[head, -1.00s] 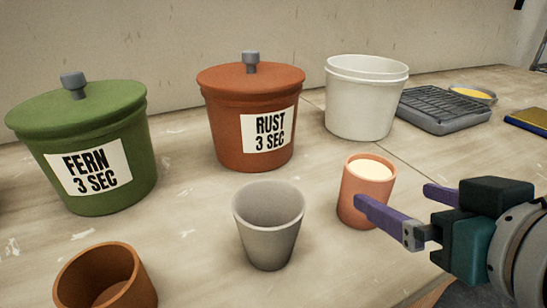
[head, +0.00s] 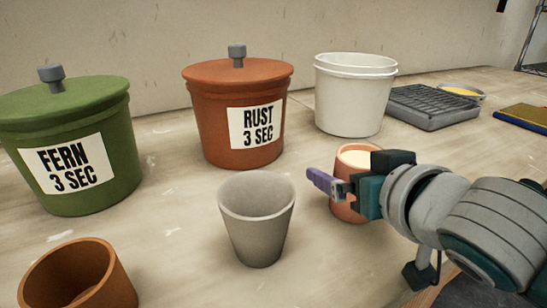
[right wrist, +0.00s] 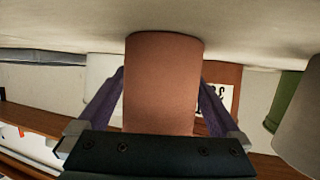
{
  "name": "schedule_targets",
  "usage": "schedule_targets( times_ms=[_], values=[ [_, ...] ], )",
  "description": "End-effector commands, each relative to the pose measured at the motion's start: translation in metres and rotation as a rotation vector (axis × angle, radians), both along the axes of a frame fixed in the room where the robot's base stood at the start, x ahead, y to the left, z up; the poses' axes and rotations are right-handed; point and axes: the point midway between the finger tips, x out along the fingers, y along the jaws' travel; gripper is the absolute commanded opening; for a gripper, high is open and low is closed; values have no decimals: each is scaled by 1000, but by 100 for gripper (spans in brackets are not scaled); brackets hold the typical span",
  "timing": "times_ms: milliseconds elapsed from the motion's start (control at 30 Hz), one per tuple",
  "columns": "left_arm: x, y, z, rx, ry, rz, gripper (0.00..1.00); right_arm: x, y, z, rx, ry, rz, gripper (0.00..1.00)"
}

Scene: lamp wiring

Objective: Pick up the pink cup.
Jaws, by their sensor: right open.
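The pink cup (head: 348,212) stands upright on the table in the head view, with a pale cream filling or inside at its top. In the right wrist view the cup (right wrist: 163,85) sits between the two open fingers of the gripper (right wrist: 162,78), one on each side. I cannot tell if either finger touches it. My left gripper is in neither view.
A grey cup (head: 256,225) stands just left of the pink cup. An orange-brown pot (head: 110,285) is at the front left. Behind are the green FERN bucket (head: 115,160), the RUST bucket (head: 205,130), white buckets (head: 352,105) and a dark grey tray (head: 430,108).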

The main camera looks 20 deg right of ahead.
Motion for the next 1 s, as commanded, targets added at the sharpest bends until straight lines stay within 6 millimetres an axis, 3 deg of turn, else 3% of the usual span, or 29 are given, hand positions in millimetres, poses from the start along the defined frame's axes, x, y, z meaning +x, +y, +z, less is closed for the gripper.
schedule_targets(
  times_ms=[233,1000],
  values=[
    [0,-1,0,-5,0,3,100,2,0,-1,0,1,0,100],
    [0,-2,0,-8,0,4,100,1,0,-1,0,1,0,13]
  ],
)
